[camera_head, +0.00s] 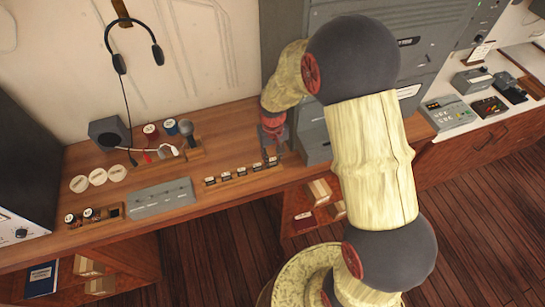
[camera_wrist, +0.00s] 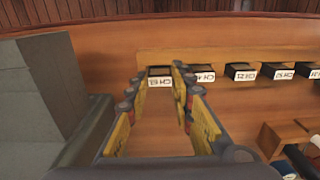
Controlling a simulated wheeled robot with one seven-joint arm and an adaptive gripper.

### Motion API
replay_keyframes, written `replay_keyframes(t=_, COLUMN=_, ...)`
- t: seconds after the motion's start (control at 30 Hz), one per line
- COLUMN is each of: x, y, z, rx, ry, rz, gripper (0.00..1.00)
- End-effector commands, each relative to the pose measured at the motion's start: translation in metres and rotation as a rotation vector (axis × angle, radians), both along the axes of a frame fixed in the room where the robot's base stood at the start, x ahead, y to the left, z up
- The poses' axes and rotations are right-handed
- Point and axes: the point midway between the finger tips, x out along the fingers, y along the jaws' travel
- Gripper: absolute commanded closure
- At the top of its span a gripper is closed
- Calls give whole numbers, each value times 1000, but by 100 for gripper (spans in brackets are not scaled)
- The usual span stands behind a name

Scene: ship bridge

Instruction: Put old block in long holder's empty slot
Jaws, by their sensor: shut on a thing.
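The long wooden holder (camera_head: 234,181) lies on the desk with a row of several dark blocks with white labels. It also shows in the wrist view (camera_wrist: 219,57). My gripper (camera_head: 271,147) is over the holder's right end in the head view. In the wrist view my gripper (camera_wrist: 160,76) is shut on the end block (camera_wrist: 159,76), with a finger on either side. That block lines up with the row; I cannot tell if it is fully seated. Its label is upside down and hard to read. Which block is the old one is unclear.
A grey box (camera_head: 163,197) and a small holder (camera_head: 95,217) with two dark pieces stand at the left. A grey cabinet (camera_head: 315,120) stands close beside my gripper.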

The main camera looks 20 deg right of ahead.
Motion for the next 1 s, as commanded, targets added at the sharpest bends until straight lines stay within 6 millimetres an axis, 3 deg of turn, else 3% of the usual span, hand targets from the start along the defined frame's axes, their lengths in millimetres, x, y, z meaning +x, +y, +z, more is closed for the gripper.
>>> replay_keyframes(t=1.0, x=0, y=0, z=-6, rx=0, ry=0, rz=0, gripper=92)
